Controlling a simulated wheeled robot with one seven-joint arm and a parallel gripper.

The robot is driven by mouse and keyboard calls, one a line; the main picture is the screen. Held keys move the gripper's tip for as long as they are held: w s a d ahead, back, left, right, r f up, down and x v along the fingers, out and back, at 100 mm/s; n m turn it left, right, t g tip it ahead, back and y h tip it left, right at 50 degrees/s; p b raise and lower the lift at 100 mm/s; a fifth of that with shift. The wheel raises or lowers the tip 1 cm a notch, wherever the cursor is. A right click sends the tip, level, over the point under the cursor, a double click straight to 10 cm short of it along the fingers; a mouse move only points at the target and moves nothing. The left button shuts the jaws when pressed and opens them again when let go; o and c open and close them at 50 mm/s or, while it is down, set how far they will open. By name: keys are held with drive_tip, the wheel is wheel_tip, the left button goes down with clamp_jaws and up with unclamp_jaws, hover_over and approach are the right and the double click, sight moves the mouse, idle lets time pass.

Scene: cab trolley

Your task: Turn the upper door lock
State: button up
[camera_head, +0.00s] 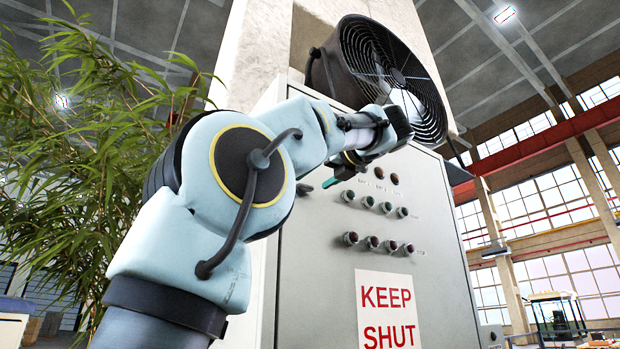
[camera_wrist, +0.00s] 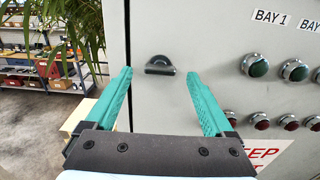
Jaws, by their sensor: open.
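The upper door lock is a small dark grey latch (camera_wrist: 160,66) with a rounded top, on the pale grey cabinet door near its left edge. In the wrist view it sits between and just beyond the tips of my gripper (camera_wrist: 160,74), whose two teal fingers are spread wide and empty, one on each side. They do not visibly touch it. In the head view my gripper (camera_head: 333,181) is near the upper left of the door (camera_head: 320,262), mostly hidden by my arm. A small dark piece (camera_head: 304,188) to its left may be the lock.
Rows of buttons and lamps (camera_head: 387,207) lie right of the lock, above a KEEP SHUT sign (camera_head: 388,310). A large black fan (camera_head: 395,75) stands above the cabinet. A leafy plant (camera_head: 75,150) is at the left. Shelves with boxes (camera_wrist: 40,65) stand behind.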

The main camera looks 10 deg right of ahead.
drive_tip(key=shift+p+x, duration=0.3)
drive_tip(key=shift+x, duration=1.1)
drive_tip(key=shift+c, duration=0.2)
drive_tip(key=c, duration=1.3)
